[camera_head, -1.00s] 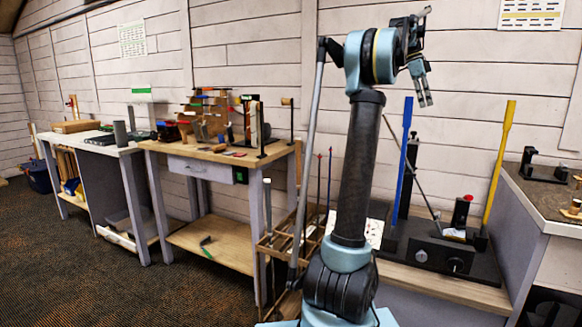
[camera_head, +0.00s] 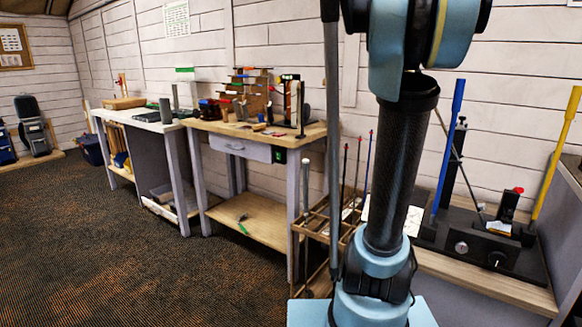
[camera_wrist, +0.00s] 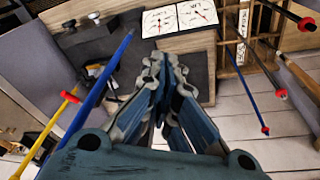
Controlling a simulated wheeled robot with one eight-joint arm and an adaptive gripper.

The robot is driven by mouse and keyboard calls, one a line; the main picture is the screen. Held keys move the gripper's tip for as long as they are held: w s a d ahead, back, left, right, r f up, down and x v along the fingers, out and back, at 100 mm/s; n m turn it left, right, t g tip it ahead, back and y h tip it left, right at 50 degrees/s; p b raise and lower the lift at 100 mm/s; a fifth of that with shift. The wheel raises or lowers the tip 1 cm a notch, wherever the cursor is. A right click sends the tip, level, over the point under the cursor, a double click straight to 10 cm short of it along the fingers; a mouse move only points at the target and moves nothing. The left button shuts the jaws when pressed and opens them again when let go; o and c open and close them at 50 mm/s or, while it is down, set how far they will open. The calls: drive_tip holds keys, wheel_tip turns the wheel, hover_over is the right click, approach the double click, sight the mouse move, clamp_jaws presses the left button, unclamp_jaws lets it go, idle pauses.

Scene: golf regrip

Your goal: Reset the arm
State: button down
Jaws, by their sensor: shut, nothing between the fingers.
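My arm rises through the right half of the head view, and its upper end runs out of the top of that picture. My gripper (camera_wrist: 165,76) shows only in the wrist view, with its fingers together and nothing held. Behind it are two white dial gauges (camera_wrist: 158,22) and a black bench fixture with a blue bar (camera_wrist: 100,80) and a yellow bar (camera_wrist: 45,138). In the head view the black fixture (camera_head: 470,247) stands on the right bench, with its blue bar (camera_head: 449,140) and yellow bar (camera_head: 555,160) upright.
A wooden rack (camera_head: 318,226) with upright shafts stands close beside my arm; its shafts show right of my gripper in the wrist view. A workbench (camera_head: 225,128) with tools is left of it. The carpeted floor (camera_head: 120,240) at left is open.

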drive_tip(key=s+a+f+n, duration=0.4)
drive_tip(key=s+a+f, duration=0.1)
drive_tip(key=f, duration=0.4)
drive_tip(key=s+a+f+n+t+y, duration=0.1)
drive_tip(key=s+a+f+n, duration=0.3)
drive_tip(key=s+a+f, duration=0.2)
drive_tip(key=s+a+f+n+y, duration=0.1)
drive_tip(key=s+a+f+n, duration=0.3)
drive_tip(key=s+f, duration=0.5)
wheel_tip(320, 180, down, 5)
drive_tip(key=shift+a+r+n+t, duration=0.2)
drive_tip(key=shift+a+n+t, duration=0.2)
drive_tip(key=shift+a, duration=0.75)
drive_tip(key=shift+w+f, duration=0.2)
drive_tip(key=shift+w, duration=0.3)
